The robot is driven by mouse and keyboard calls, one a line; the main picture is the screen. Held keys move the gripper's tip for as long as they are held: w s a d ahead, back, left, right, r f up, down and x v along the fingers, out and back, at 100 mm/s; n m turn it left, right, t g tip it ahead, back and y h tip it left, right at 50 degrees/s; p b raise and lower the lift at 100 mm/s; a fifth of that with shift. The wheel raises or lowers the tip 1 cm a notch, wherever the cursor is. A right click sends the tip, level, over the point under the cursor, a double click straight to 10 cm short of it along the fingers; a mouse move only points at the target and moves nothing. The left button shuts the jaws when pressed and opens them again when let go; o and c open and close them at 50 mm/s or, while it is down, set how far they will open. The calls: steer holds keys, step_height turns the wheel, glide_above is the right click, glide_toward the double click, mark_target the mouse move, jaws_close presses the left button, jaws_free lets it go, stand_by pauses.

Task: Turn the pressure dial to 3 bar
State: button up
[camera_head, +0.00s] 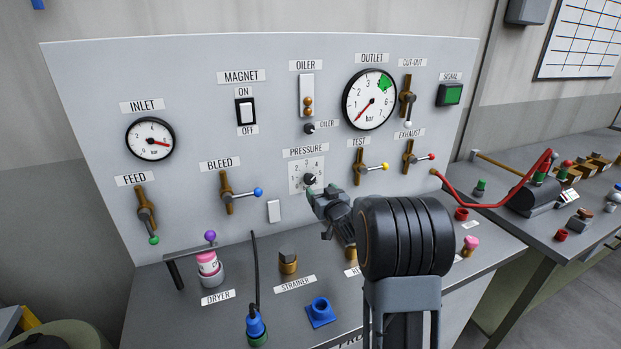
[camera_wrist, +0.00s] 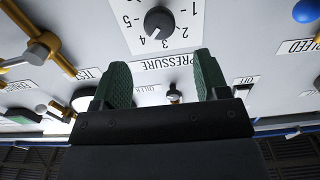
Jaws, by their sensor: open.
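The pressure dial is a dark round knob (camera_head: 309,179) on a white numbered plate (camera_head: 295,184) under the PRESSURE label. My gripper (camera_head: 316,193) is just below and right of the knob in the head view. In the wrist view my gripper (camera_wrist: 161,68) is open, its green pads apart and nothing between them. The knob lies beyond the fingertips, apart from them.
The outlet gauge (camera_head: 369,99) has its red needle at the lower left, near the low end. The TEST valve (camera_head: 365,168) with a yellow knob and the BLEED valve (camera_head: 240,194) with a blue knob flank the dial. A small white switch (camera_head: 274,211) sits below left.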

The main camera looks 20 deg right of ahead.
mark_target(310, 180)
steer(key=w+p, duration=0.2)
steer(key=w, duration=0.6)
steer(key=shift+w, duration=0.2)
steer(key=shift+c, duration=0.2)
steer(key=c, duration=0.8)
steer(key=shift+f+b, duration=0.2)
steer(key=shift+b, duration=0.5)
steer(key=shift+c, duration=0.2)
steer(key=n+b, duration=0.2)
steer(key=b, duration=0.2)
steer(key=shift+f, duration=0.2)
steer(key=n+b, duration=0.4)
steer(key=b, duration=0.1)
steer(key=shift+a+r+b, duration=0.1)
steer(key=shift+b, duration=0.3)
steer(key=shift+r+n+b, duration=0.2)
steer(key=shift+n+b, duration=1.05)
steer(key=shift+n, duration=0.15)
